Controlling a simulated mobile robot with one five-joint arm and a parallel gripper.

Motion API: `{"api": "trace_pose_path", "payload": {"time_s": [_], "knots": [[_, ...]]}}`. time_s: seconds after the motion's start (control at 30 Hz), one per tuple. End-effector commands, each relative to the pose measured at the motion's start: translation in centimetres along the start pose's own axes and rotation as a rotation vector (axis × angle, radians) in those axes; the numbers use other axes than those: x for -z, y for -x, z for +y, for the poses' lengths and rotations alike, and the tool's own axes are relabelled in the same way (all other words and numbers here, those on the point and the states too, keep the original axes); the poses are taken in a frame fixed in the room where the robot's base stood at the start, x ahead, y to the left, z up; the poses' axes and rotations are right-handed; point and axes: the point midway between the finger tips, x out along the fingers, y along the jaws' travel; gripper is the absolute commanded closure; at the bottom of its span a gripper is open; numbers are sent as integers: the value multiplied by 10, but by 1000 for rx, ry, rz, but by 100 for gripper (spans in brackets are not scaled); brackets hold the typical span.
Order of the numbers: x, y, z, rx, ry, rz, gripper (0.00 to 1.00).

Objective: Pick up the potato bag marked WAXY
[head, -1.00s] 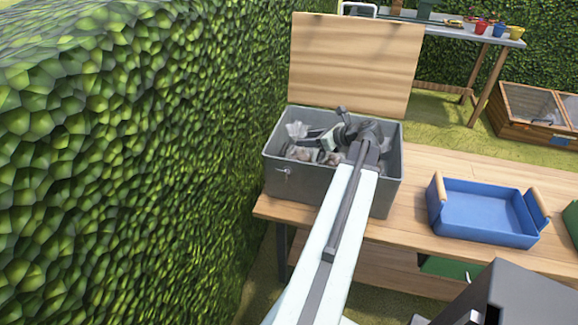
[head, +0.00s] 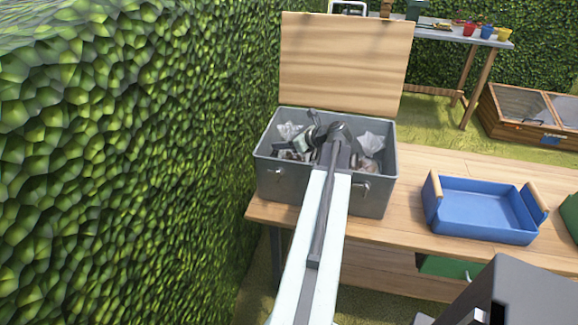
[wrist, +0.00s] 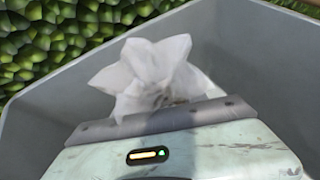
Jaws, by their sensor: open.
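A grey metal box (head: 283,185) with its wooden lid (head: 343,62) raised stands on the bench and holds several pale bags. One white, crumpled bag top (head: 289,131) shows at the left inside, and another (head: 372,142) at the right. My gripper (head: 307,132) is open, inside the box opening near the left bag. My arm hides the middle of the box. In the wrist view a white bag top (wrist: 155,68) rises behind the pale edge of my gripper; its lower part is hidden. No marking can be read, so I cannot tell which bag is WAXY.
A tall hedge (head: 120,150) runs close along the left. A blue tray (head: 482,212) with wooden handles sits right of the box on the bench (head: 413,200). A far table (head: 450,32) carries small coloured pots. Bare bench lies between box and tray.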

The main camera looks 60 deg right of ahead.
Motion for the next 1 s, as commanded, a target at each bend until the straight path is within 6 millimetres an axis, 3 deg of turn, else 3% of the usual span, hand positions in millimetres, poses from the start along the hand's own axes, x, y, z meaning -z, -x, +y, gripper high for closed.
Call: {"api": "trace_pose_path", "payload": {"time_s": [0.03, 0.2, 1.0], "knots": [[0, 0, 0, 0, 0, 0, 54], [-1, 0, 0, -1, 0, 0, 100], [-1, 0, 1, -1, 1, -1, 100]]}}
